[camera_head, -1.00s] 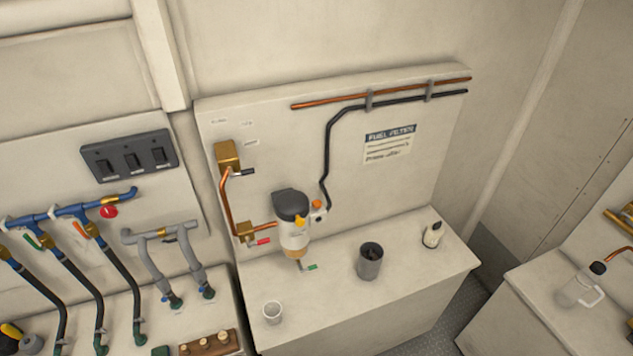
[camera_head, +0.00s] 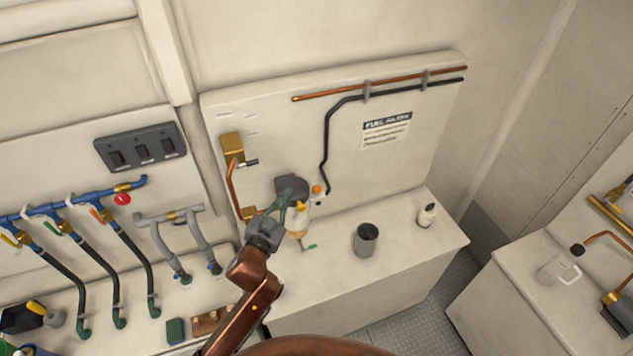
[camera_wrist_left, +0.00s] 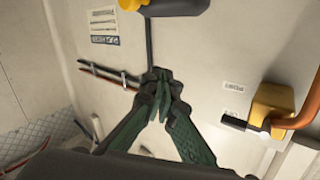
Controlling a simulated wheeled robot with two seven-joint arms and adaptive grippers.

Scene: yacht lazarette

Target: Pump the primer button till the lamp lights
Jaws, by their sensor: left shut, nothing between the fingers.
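The fuel filter (camera_head: 293,184) has a black head and a pale body, mounted against the back panel. A yellow knob (camera_head: 301,206), probably the primer button, is on its front, partly behind my gripper. A small orange dome (camera_head: 317,189), likely the lamp, sits on a white box to its right; I cannot tell whether it is lit. My left gripper (camera_head: 287,196) overlaps the filter head; contact is unclear. In the left wrist view its fingers (camera_wrist_left: 158,85) are shut and empty, with a yellow part (camera_wrist_left: 131,4) at the top edge. My right gripper is out of view.
A dark cup (camera_head: 365,239) and a small white bottle (camera_head: 427,215) stand on the bench right of the filter. A brass valve (camera_head: 232,148) with copper pipe is to the left. Hoses and valves fill the left bench. The bench's right part has free room.

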